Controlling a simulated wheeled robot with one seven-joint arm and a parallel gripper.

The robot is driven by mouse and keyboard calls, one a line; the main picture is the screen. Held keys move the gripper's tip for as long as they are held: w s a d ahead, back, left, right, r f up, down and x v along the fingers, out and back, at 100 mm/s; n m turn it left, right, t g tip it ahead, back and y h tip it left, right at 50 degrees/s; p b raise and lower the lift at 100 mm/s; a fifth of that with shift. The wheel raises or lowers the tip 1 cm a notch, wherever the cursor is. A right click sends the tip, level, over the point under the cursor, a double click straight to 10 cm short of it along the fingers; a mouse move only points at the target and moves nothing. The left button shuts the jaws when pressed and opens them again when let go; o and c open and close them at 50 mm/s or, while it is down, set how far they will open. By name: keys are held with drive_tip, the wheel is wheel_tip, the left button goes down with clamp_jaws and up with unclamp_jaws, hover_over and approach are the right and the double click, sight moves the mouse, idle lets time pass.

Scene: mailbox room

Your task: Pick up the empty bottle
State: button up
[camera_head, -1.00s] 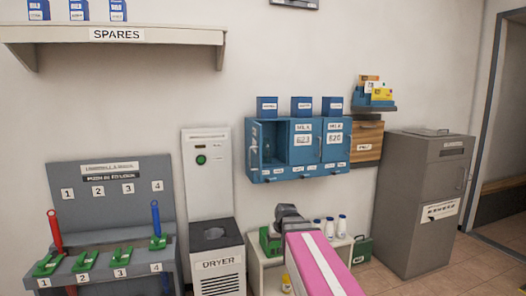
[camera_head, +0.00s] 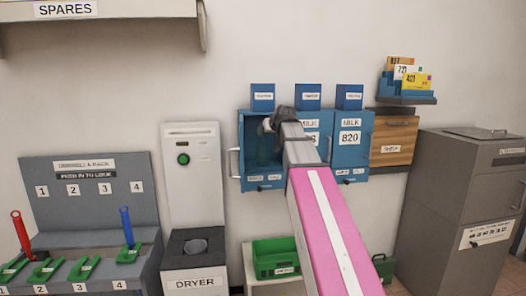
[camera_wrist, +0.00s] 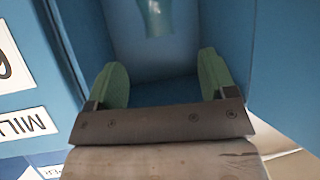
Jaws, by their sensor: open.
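In the head view my gripper (camera_head: 270,124) is at the compartment's upper part.
Blue boxes (camera_head: 262,97) stand on top of the cabinet. To its right are a wooden box (camera_head: 397,135) and a grey bin (camera_head: 455,200). The dryer (camera_head: 194,282) stands at lower left, and a green crate (camera_head: 275,260) sits below. The compartment's side walls are close to my gripper.

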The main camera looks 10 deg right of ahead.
drive_tip(key=r, duration=0.1)
hover_over(262, 150)
drive_tip(key=s+d, duration=0.2)
drive_tip(key=f, duration=0.2)
drive_tip(key=shift+a+x, duration=0.15)
drive_tip(key=shift+x, duration=1.4)
drive_tip(key=shift+a+x, duration=0.1)
drive_tip(key=shift+x, duration=1.45)
drive_tip(key=shift+s+f, duration=0.1)
drive_tip(key=shift+s, duration=0.05)
drive_tip(key=c, duration=1.4)
